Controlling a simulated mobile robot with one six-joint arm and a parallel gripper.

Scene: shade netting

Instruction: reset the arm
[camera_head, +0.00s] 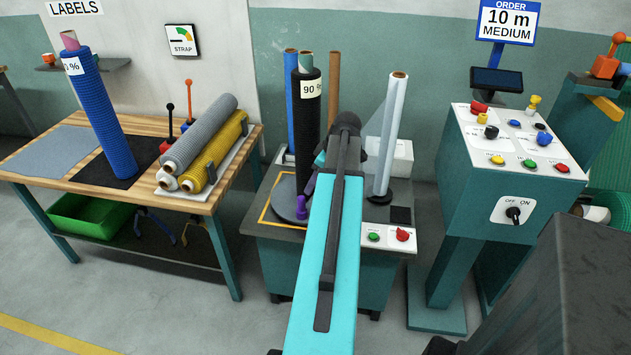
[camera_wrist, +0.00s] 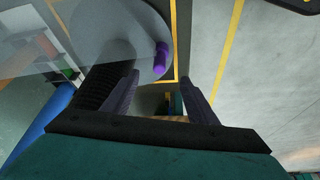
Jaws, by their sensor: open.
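My arm (camera_head: 322,265), teal with a dark strip, reaches forward from the bottom of the head view toward the wrapping machine. Its far end hides my gripper in that view. In the wrist view my gripper (camera_wrist: 160,78) is open, its two dark fingers apart with nothing held between them. A grey round turntable (camera_wrist: 110,22) with a purple peg (camera_wrist: 161,60) lies beyond the fingertips. In the head view a black roll (camera_head: 305,130) labelled 90 stands upright on the turntable, left of my arm.
A wooden table (camera_head: 235,150) at left holds a blue roll (camera_head: 100,110) and lying grey and yellow rolls. A clear film roll (camera_head: 390,130) stands right of my arm. A control console (camera_head: 470,200) with buttons stands farther right. Open floor (camera_head: 180,310) lies at front left.

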